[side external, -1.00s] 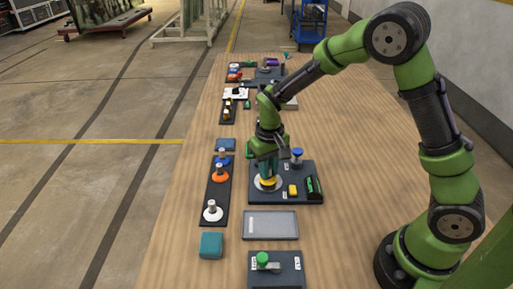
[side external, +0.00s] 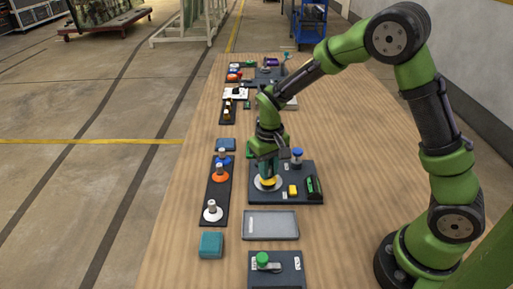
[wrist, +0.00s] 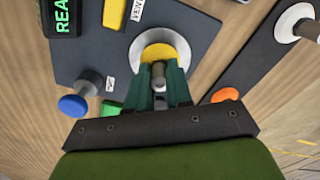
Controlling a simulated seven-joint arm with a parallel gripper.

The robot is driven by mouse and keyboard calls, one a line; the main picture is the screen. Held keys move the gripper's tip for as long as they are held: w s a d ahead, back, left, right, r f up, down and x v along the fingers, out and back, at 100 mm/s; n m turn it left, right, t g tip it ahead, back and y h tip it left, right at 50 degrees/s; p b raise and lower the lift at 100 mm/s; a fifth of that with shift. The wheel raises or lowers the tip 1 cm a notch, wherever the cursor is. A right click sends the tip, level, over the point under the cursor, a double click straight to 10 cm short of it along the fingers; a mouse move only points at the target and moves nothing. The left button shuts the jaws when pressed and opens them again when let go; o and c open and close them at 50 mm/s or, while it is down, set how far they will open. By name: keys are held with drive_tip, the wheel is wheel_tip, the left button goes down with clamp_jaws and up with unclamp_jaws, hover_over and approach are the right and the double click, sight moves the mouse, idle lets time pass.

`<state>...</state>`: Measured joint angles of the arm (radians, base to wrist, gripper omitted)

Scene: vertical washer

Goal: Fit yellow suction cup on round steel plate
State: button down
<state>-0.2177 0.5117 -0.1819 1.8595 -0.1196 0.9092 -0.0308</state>
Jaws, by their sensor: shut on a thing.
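The yellow suction cup (side external: 267,183) has a grey stem, and it also shows in the wrist view (wrist: 152,52). The round steel plate (side external: 259,187) is a pale disc on the dark board; its rim shows around the cup in the wrist view (wrist: 140,37). My gripper (wrist: 159,82) is shut on the cup's stem from above, with green fingers on both sides. In the side view my gripper (side external: 267,170) points down over the plate. The cup is over the plate and looks roughly centred. Whether its underside touches the plate is hard to tell.
The dark board (side external: 285,169) also carries a blue knob (side external: 297,153), a yellow block (side external: 293,190) and a green display (side external: 313,185). A dark rack (side external: 212,200) at left holds blue, orange and white cups. A grey tray (side external: 270,225) lies in front.

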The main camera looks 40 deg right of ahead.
drive_tip(key=shift+f, duration=0.25)
idle(0.3)
drive_tip(key=c, duration=0.9)
unclamp_jaws()
drive_tip(key=shift+c, duration=0.2)
drive_tip(key=shift+o, duration=0.3)
drive_tip(key=o, duration=0.3)
drive_tip(key=shift+o, duration=0.2)
drive_tip(key=shift+r, duration=3.55)
